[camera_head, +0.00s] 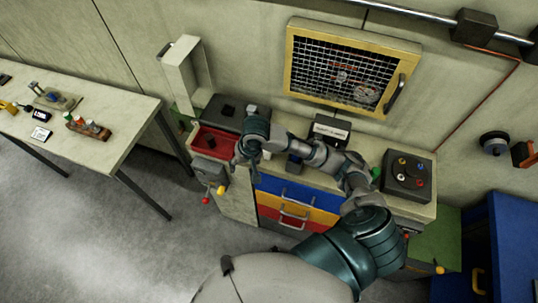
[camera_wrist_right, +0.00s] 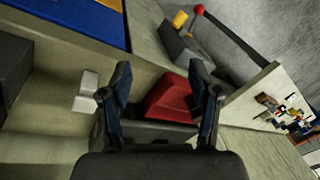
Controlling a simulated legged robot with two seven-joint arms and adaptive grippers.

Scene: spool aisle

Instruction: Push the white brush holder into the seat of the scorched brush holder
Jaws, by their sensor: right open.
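My right gripper (camera_head: 247,158) reaches over the left part of the bench, beside a red tray (camera_head: 206,139). In the right wrist view its two fingers (camera_wrist_right: 162,88) are apart with nothing held between them. A red block-like shape (camera_wrist_right: 170,95) shows beyond and between the fingers. A small white two-part piece (camera_wrist_right: 86,91), possibly the white brush holder, lies left of the fingers, apart from them. I cannot make out the scorched brush holder or its seat for certain. My left gripper is not in view.
Blue, yellow and red drawers (camera_head: 297,201) form the bench front. A yellow-framed mesh panel (camera_head: 289,55) is on the wall. A dark box with coloured knobs (camera_head: 408,174) stands at the right. A side table (camera_head: 105,150) with small items stands at the left, across open floor.

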